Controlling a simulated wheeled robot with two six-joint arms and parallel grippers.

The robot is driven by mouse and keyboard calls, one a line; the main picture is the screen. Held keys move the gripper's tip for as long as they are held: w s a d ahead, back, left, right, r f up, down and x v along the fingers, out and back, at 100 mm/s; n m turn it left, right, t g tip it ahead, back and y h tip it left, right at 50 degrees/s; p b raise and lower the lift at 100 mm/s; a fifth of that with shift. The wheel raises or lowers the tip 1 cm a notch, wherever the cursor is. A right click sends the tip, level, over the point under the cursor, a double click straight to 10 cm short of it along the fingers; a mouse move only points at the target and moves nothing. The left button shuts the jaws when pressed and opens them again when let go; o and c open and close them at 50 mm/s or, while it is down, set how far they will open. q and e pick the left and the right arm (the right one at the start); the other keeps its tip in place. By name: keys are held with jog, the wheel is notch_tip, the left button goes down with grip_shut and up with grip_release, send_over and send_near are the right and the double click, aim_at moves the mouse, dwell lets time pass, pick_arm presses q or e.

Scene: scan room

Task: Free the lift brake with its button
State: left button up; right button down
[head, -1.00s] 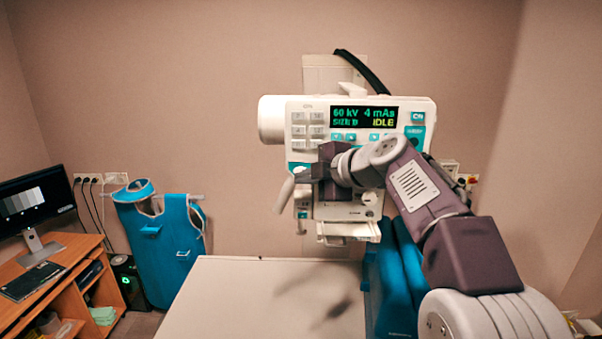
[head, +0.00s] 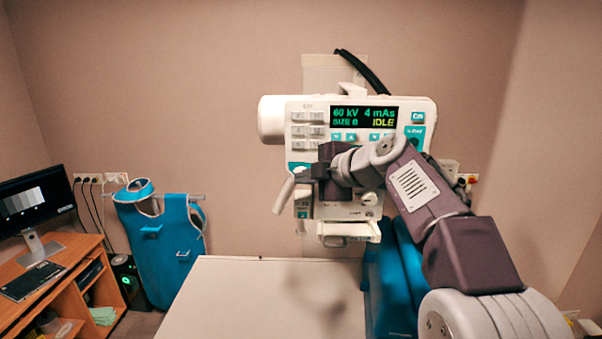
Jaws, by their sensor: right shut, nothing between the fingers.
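The white X-ray head with its control panel (head: 360,109) is at centre in the head view. Its display (head: 364,117) reads 60 kV, 4 mAs, IDLE. A pale handle (head: 285,193) slants down from its lower left, beside a small teal patch (head: 297,166). My right gripper (head: 320,173) is shut and empty at the lower left of the panel, just right of that patch. I cannot tell whether it touches the panel. The gripper and wrist cover part of the lower panel, and I cannot make out a lift brake button. My left gripper is not in view.
A pale table (head: 260,300) stands below the head, with a blue padded piece (head: 400,275) at its right. A teal apron (head: 165,235) hangs at left, near a wooden desk (head: 75,265) with a monitor (head: 38,203). Air left of the head is free.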

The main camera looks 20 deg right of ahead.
jog(key=shift+w, duration=0.1)
dwell(0.3)
jog(key=shift+w+d, duration=0.1)
jog(key=shift+w, duration=0.25)
jog(key=shift+w+d, duration=0.15)
jog(key=shift+w, duration=0.2)
dwell(0.7)
jog(key=shift+s+a+b, duration=0.25)
jog(key=shift+s+b, duration=0.55)
jog(key=shift+b, duration=0.05)
